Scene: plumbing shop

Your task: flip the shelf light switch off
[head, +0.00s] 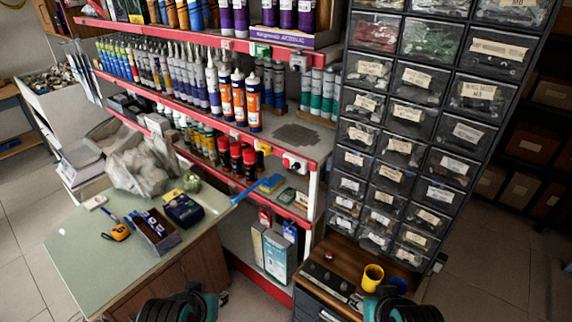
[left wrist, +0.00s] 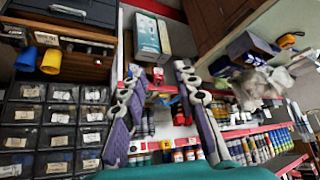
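In the head view only black and teal parts of my arms show at the bottom edge, below and apart from the switch; the right gripper's fingers do not show.
A green-topped table (head: 75,262) with small boxes and an orange tape measure (head: 118,232) stands at left. A tall drawer cabinet (head: 400,145) rises right of the shelf. Below it, a wooden top (head: 322,272) holds a yellow cup (head: 372,277). Bottles and tubes crowd the shelves.

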